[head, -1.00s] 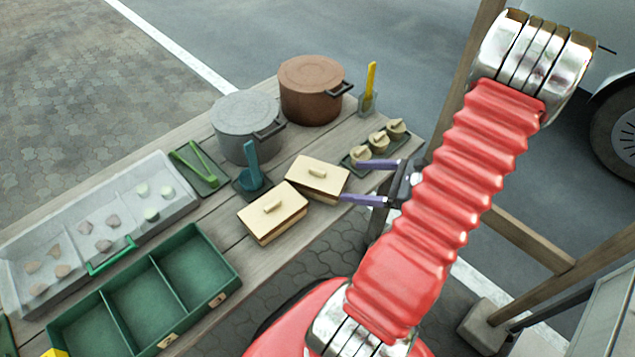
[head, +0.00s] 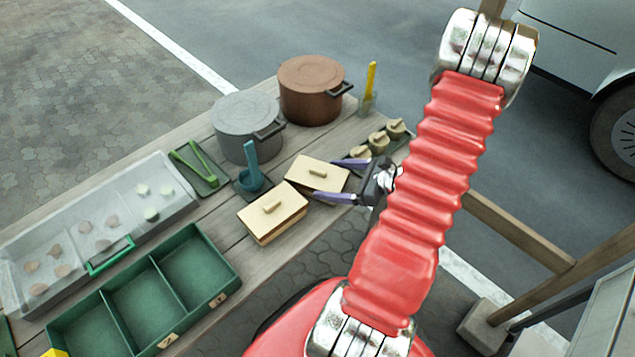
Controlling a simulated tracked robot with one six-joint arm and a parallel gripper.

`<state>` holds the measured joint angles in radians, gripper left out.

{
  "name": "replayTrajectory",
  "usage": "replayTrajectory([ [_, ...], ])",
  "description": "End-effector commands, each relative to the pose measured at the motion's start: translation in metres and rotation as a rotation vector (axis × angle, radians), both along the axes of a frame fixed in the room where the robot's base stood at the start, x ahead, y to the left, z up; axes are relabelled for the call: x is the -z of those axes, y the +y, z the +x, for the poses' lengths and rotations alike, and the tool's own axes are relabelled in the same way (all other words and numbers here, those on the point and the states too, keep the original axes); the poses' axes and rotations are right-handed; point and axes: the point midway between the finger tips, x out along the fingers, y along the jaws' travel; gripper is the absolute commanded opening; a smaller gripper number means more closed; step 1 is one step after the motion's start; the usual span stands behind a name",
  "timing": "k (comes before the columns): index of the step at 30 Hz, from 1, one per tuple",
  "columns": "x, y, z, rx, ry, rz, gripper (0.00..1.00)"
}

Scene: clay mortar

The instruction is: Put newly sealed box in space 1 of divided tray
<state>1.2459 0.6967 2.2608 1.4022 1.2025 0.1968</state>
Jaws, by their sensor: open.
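The front box (head: 270,214) is left of the back box (head: 308,178); both look closed, and I cannot tell which was newly sealed. My gripper (head: 327,179) is open, its purple fingers pointing left at the right end of the back box, one toward its far side and one toward its near side. I cannot tell whether they touch it. The green divided tray (head: 158,254) is at lower left, its visible compartments empty. Its small front labels are unreadable here.
A clear-lidded case (head: 105,215) of small pieces stands behind the tray. Small lidded pots (head: 377,143) sit close beyond my gripper.

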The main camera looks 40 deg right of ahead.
Motion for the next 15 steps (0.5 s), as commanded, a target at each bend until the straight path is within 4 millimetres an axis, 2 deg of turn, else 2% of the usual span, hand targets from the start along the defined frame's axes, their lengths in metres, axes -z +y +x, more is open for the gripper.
replayTrajectory([
  [5,0.003,0.004,0.006,-0.002,0.0,0.001,0.85],
  [15,0.019,0.021,0.037,-0.002,0.0,0.0,0.85],
])
